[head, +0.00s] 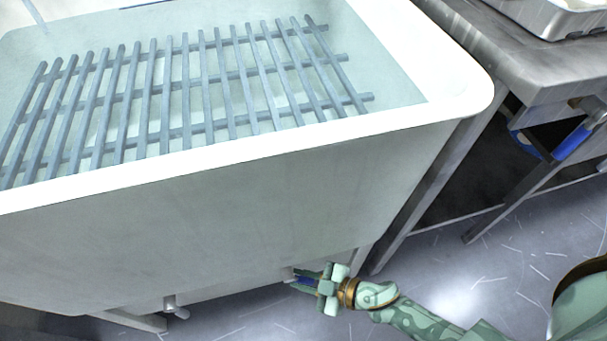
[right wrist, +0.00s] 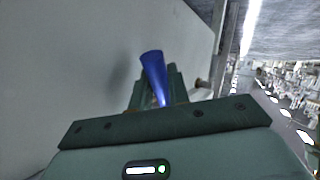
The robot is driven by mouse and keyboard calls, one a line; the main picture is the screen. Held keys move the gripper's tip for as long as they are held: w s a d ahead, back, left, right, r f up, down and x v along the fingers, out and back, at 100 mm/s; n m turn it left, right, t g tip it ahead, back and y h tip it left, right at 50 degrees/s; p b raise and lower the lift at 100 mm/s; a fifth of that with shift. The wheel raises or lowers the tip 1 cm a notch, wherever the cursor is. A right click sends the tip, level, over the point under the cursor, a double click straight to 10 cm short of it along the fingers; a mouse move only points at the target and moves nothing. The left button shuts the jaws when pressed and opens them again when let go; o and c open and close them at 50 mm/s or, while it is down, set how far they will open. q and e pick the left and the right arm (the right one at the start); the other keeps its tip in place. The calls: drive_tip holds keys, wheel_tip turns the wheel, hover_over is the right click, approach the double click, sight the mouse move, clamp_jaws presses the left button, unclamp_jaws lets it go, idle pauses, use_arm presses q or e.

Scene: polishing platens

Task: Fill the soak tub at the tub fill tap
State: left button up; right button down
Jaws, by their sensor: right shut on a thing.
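The white soak tub (head: 190,225) fills the left of the head view, with a grey slatted rack (head: 170,95) inside. A pale blue-grey tint fills the tub's inside around the rack; I cannot tell how deep any water is. My right gripper (head: 308,281) is low at the tub's front wall, near its bottom edge. It is shut on a blue lever handle (right wrist: 153,72), which stands up between the fingers in the right wrist view beside the tub wall (right wrist: 90,70). The jaws partly hide the handle. My left gripper is not in view.
A small metal fitting (head: 172,307) sticks out under the tub's front edge, left of my gripper. A steel table (head: 540,75) with a metal tray (head: 550,22) stands at the right, with another blue handle (head: 572,143) at its front. The grey floor (head: 500,265) is clear.

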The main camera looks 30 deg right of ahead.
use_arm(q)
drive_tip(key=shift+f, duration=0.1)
use_arm(e)
drive_tip(key=shift+f, duration=0.1)
drive_tip(key=shift+a+f, duration=0.1)
drive_tip(key=shift+w+a+f+m+t+y+b, duration=0.15)
drive_tip(key=shift+a+f+m+t+y+b, duration=0.2)
drive_tip(key=shift+m+t+y+b, duration=0.3)
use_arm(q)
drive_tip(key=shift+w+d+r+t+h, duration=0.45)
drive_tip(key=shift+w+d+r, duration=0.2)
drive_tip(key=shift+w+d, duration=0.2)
use_arm(e)
drive_tip(key=shift+w+a+m+t+y, duration=0.15)
drive_tip(key=shift+a+m+t+y, duration=0.4)
drive_tip(key=shift+t+y, duration=0.1)
drive_tip(key=shift+w+a+m+t+y, duration=0.15)
drive_tip(key=shift+a+m+t+y, duration=0.25)
drive_tip(key=shift+a+t+y, duration=0.2)
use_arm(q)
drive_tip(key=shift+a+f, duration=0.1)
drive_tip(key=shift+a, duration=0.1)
use_arm(e)
drive_tip(key=c, duration=1.6)
unclamp_jaws()
drive_tip(key=shift+c, duration=0.2)
